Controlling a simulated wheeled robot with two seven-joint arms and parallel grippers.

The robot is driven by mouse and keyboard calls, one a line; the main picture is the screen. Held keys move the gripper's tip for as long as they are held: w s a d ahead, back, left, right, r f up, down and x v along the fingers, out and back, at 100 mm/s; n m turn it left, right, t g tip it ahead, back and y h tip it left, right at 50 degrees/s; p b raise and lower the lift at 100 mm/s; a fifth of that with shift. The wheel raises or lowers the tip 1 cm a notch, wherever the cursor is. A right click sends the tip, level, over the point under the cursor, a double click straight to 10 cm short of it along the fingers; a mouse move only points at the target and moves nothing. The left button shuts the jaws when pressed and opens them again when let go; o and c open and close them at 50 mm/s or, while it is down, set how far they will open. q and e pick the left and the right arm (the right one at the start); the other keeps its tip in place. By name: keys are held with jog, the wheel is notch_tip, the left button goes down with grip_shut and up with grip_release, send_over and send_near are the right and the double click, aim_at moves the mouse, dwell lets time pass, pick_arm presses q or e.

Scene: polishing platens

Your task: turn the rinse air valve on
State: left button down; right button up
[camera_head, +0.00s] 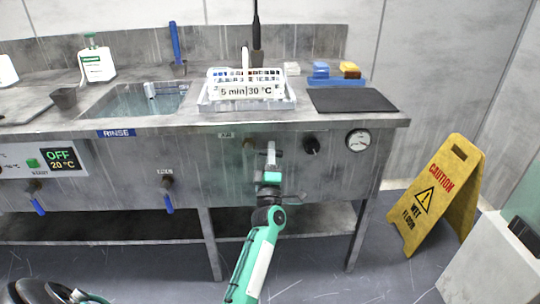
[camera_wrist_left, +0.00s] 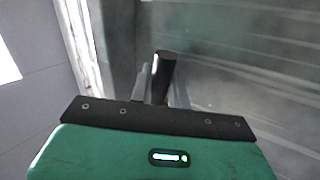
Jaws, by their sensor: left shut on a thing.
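The rinse air valve sits on the bench's steel front panel beside the AIR label (camera_head: 226,135); a brass-coloured fitting (camera_head: 248,142) shows there. My left gripper (camera_head: 271,153) reaches up to the panel just right of this fitting and hides part of the valve. In the left wrist view a dark rounded handle (camera_wrist_left: 162,72) stands between the fingers, and my left gripper (camera_wrist_left: 158,88) is shut on it. How far the handle is turned cannot be told. My right gripper is not in view.
A black knob (camera_head: 311,145) and a round pressure gauge (camera_head: 358,140) are to the right on the panel. A blue-levered valve (camera_head: 168,192) hangs at left. Above are the rinse sink (camera_head: 103,112) and a white basket (camera_head: 287,104). A yellow wet-floor sign (camera_head: 437,195) stands right.

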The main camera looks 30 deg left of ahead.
pick_arm(q)
jog(key=shift+r+n, duration=0.1)
jog(key=shift+n, duration=0.2)
jog(key=c, duration=1.6)
grip_release()
jog(key=shift+c, duration=0.2)
